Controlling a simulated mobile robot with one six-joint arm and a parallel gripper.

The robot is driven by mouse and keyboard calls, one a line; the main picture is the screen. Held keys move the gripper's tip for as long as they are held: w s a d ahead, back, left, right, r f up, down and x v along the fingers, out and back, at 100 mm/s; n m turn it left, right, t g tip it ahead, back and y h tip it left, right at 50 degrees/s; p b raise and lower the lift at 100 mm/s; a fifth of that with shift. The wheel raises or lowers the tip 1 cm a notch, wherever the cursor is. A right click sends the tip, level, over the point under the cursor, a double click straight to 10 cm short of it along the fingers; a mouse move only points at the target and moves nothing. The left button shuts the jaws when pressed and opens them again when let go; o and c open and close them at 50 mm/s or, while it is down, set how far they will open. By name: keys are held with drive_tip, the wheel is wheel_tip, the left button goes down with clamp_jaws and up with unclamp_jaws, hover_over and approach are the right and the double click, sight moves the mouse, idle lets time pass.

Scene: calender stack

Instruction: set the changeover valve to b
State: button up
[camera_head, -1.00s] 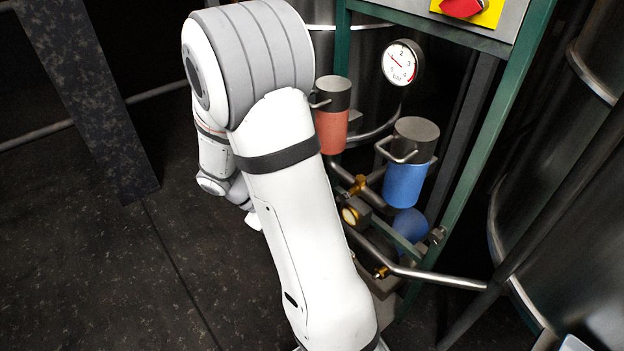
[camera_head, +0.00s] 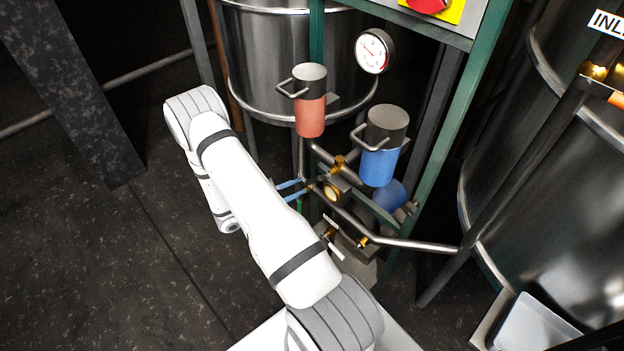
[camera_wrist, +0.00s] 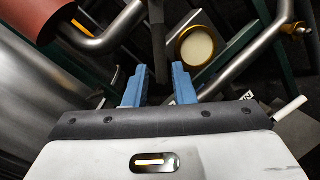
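The valve assembly sits low in the green frame, between a red canister (camera_head: 311,118) and a blue canister (camera_head: 378,166). It has pipes, a brass fitting (camera_head: 339,163) and a brass-rimmed round face (camera_head: 331,193), which also shows in the wrist view (camera_wrist: 197,47). My gripper (camera_head: 304,187) has its blue fingers pointing at the assembly from the left. In the wrist view my gripper (camera_wrist: 159,70) is open. A dark bar (camera_wrist: 158,38) reaches down toward the gap between the fingers; I cannot tell whether it is the valve lever or whether they touch it. No A or B mark is readable.
A pressure gauge (camera_head: 374,51) and a red knob on a yellow plate (camera_head: 436,8) are above. A slanted pipe (camera_head: 415,245) runs right from the assembly. Large steel tanks stand behind (camera_head: 290,60) and right (camera_head: 560,170). The floor at left is clear.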

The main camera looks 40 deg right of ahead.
sight(311, 182)
drive_tip(key=d, duration=0.3)
drive_tip(key=s+d, duration=0.1)
drive_tip(key=d, duration=0.2)
drive_tip(key=shift+s, duration=0.1)
clamp_jaws()
idle(0.3)
